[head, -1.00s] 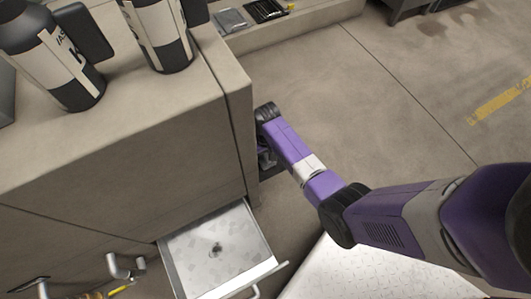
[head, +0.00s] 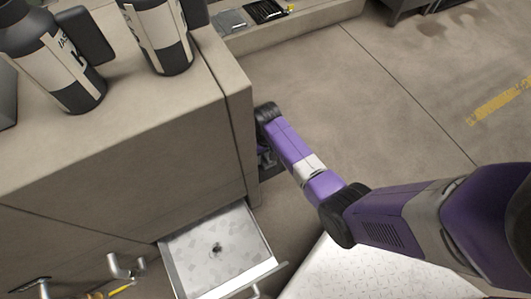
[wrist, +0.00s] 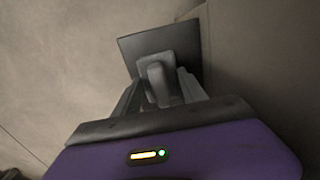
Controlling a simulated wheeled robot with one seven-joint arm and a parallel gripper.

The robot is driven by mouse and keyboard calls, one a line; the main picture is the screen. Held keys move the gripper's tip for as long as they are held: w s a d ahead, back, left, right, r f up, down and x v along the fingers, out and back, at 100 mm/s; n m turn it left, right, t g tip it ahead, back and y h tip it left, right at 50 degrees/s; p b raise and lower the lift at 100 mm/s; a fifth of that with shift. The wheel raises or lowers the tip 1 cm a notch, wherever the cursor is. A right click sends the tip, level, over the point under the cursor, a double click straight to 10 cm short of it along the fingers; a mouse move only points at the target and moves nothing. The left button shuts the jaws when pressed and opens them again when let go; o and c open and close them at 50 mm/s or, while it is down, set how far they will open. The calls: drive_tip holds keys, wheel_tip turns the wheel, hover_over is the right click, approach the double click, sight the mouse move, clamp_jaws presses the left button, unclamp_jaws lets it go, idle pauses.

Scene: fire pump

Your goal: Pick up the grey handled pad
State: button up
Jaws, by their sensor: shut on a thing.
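The grey handled pad (wrist: 183,39) shows in the wrist view as a dark grey square plate with a lighter raised handle (wrist: 156,72) on it. My gripper (wrist: 158,88) has its two fingers on either side of the handle and is shut on it. The pad lies close beside the cabinet wall. In the head view my purple arm reaches down past the cabinet's right side, and the gripper and most of the pad are hidden behind the cabinet corner and the arm.
The beige cabinet (head: 120,150) stands just left of my arm, with dark bottles (head: 160,38) on top. An open drawer (head: 215,250) juts out below. A low ledge (head: 300,25) with small items lies at the back. Open concrete floor (head: 400,110) stretches to the right.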

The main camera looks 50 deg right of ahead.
sight(266, 154)
wheel_tip(266, 154, up, 7)
drive_tip(key=p, duration=0.3)
drive_tip(key=shift+p, duration=0.3)
drive_tip(key=s+d, duration=0.3)
drive_tip(key=d, duration=0.6)
drive_tip(key=s+d+p, duration=0.1)
drive_tip(key=s+d, duration=0.3)
drive_tip(key=d, duration=0.5)
drive_tip(key=shift+s+d+f, duration=0.15)
drive_tip(key=shift+s+f, duration=0.1)
drive_tip(key=shift+s, duration=0.05)
